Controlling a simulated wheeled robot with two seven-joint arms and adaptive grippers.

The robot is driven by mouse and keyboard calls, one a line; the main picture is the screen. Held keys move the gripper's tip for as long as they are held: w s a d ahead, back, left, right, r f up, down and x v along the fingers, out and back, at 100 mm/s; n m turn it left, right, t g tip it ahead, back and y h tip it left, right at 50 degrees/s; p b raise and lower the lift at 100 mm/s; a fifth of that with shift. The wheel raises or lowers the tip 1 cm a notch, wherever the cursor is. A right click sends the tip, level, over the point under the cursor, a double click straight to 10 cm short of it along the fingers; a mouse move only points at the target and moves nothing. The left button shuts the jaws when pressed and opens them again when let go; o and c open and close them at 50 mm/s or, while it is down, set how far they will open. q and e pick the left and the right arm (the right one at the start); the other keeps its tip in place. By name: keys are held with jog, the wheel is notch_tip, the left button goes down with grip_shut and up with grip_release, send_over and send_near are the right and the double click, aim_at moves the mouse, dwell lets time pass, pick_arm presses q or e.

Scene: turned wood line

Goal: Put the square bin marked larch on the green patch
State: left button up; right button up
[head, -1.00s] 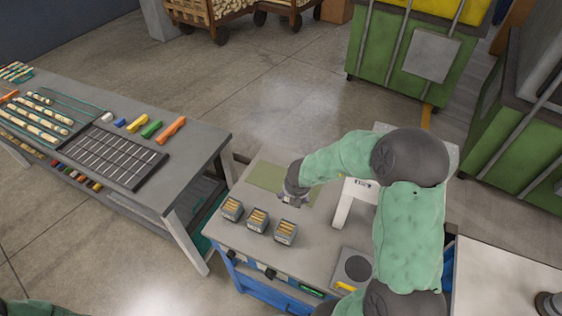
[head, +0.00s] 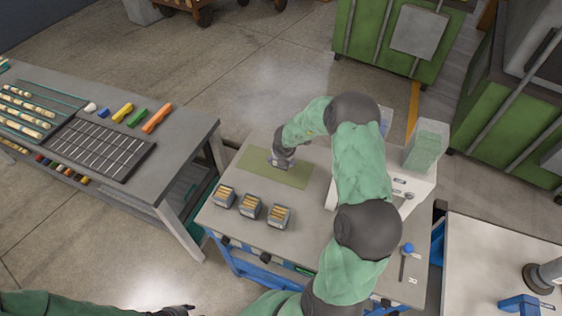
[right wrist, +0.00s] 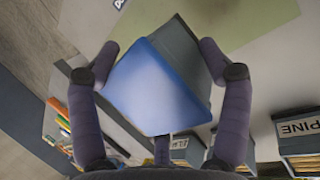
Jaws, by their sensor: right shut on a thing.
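The green patch (head: 262,168) lies flat on the workbench, behind three grey bins. My right gripper (head: 281,163) is over the patch, right of its middle. In the right wrist view my right gripper (right wrist: 160,75) is shut on a grey square bin with a blue face (right wrist: 155,90), tilted in that picture. No label on it can be read, and I cannot tell whether it touches the patch. The patch also shows beyond it in the wrist view (right wrist: 255,15). My left gripper (head: 178,310) is at the bottom edge, too small and cut off to judge.
The three bins, left (head: 224,196), middle (head: 250,206) and right (head: 279,216), hold wooden pieces; one in the wrist view (right wrist: 300,135) reads PINE. A white machine (head: 400,185) stands to the right of the patch. A grey side table (head: 180,150) is at left.

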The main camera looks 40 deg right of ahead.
jog(key=shift+w+d+f, duration=0.4)
jog(key=shift+w+f, duration=0.1)
jog(key=shift+f, duration=0.15)
jog(key=shift+w+d+f, duration=0.35)
jog(key=shift+w+f, duration=0.1)
jog(key=shift+f, duration=0.2)
notch_tip(320, 180, down, 3)
jog(key=shift+w+f+b, duration=0.1)
jog(key=shift+f+b, duration=0.05)
jog(key=shift+b, duration=0.4)
jog(key=o, duration=1.6)
jog(key=p+v, duration=0.2)
jog(key=v, duration=1)
